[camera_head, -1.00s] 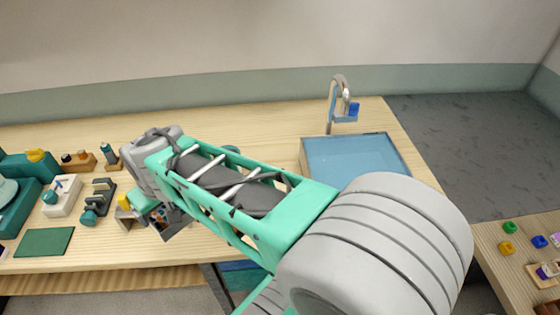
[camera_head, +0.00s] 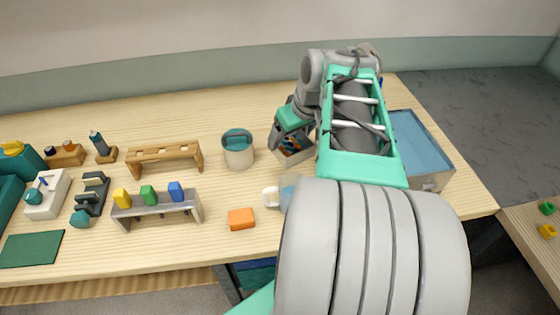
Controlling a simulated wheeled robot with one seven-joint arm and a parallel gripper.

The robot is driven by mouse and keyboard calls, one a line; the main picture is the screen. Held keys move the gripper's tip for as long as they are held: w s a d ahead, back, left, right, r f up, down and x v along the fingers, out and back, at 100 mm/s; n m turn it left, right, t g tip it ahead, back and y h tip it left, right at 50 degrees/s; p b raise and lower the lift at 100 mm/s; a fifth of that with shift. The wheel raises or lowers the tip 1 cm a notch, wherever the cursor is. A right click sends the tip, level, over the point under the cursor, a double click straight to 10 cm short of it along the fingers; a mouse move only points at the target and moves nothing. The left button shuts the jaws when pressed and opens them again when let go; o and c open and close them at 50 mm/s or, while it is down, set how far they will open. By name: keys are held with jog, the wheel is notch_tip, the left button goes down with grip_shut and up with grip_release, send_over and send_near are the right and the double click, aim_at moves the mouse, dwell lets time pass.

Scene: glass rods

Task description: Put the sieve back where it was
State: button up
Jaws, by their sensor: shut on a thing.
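My gripper (camera_head: 286,128) hangs over the middle of the table, left of the sink. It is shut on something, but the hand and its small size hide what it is. A small grey boxy thing (camera_head: 293,156) with orange, blue and dark bits shows directly under the gripper; I cannot tell whether it is held or stands on the table. I cannot make out the sieve for certain. A pale pot (camera_head: 238,155) with a teal inside and a dark bar across its top stands just left of the gripper.
A blue sink (camera_head: 422,142) lies right of my arm. A glass mug (camera_head: 288,190) and an orange block (camera_head: 241,219) are in front. A grey rack (camera_head: 158,209) with yellow, green and blue blocks and a wooden rack (camera_head: 164,154) stand left. Table between the racks and pot is clear.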

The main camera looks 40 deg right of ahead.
jog(key=shift+s+d+f, duration=0.1)
jog(key=shift+s+d, duration=0.25)
jog(key=shift+d, duration=0.2)
jog(key=shift+s+d+f, duration=0.1)
jog(key=shift+s+d, duration=0.2)
jog(key=shift+d, duration=0.45)
jog(key=w+f, duration=0.3)
jog(key=w, duration=0.1)
jog(key=w+d+f+p, duration=0.1)
jog(key=w+f, duration=0.2)
jog(key=w, duration=0.1)
jog(key=w+d+f+p, duration=0.1)
jog(key=w+f, duration=0.2)
jog(key=w, duration=0.2)
jog(key=shift+w+f, duration=0.1)
jog(key=shift+f, duration=0.05)
notch_tip(320, 180, down, 4)
jog(key=shift+w+d+r+p, duration=0.15)
jog(key=shift+r+p, duration=0.1)
jog(key=shift+p, duration=0.15)
